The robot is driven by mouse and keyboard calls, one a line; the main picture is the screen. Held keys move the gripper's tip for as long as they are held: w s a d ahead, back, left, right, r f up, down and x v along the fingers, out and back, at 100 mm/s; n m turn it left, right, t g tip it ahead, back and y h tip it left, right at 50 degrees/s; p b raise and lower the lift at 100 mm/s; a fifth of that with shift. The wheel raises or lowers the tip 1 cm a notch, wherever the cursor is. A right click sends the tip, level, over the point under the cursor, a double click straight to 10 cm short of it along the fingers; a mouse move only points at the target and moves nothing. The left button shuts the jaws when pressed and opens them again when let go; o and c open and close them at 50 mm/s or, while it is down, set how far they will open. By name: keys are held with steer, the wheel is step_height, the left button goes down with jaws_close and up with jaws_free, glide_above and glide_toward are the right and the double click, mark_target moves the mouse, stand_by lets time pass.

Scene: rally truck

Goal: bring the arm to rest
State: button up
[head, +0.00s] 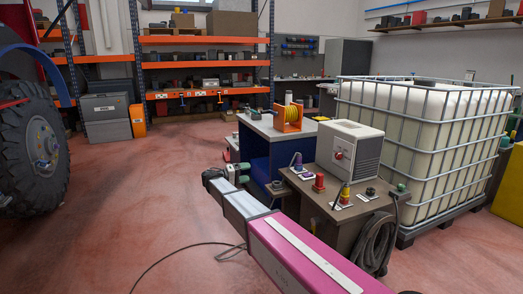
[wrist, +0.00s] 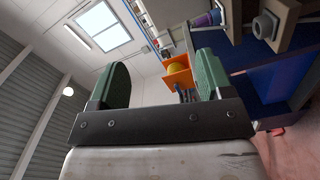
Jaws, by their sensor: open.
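My gripper (head: 238,174) is at the end of my pink and grey arm, left of the workbench area in the head view. In the wrist view my gripper (wrist: 160,85) shows two green fingers standing wide apart. Nothing is held between them. The fingers point past an orange stand with a yellow reel (wrist: 178,72), which stands beyond them. The arm reaches out from the lower right of the head view, over the open floor in front of the benches.
A blue-sided bench (head: 258,150) carries the orange reel stand (head: 289,115). A brown table (head: 345,205) nearer right holds a white-grey box (head: 349,148), connectors and a hanging black cable. A caged white tank (head: 425,130) stands behind it. Red floor (head: 150,190) is clear at left, beside a large wheel (head: 35,145).

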steer(key=s+d+f+g+y, duration=0.2)
steer(key=s+d+f+y, duration=0.1)
steer(key=s+d+f, duration=0.55)
steer(key=s+d+f+g+y, duration=0.3)
steer(key=s+d+f, duration=0.2)
steer(key=d, duration=0.6)
steer(key=s+d+f+y, duration=0.2)
steer(key=s+y, duration=0.1)
steer(key=s, duration=0.3)
steer(key=s+d+f+m+g+y, duration=0.1)
steer(key=s+d+f+y, duration=0.1)
steer(key=s+y, duration=0.2)
steer(key=s+d+f+g+y, duration=0.1)
steer(key=s+d+f+y, duration=0.2)
steer(key=s, duration=0.6)
steer(key=shift+s+m+y, duration=0.3)
steer(key=shift+s, duration=0.05)
steer(key=shift+f, duration=0.1)
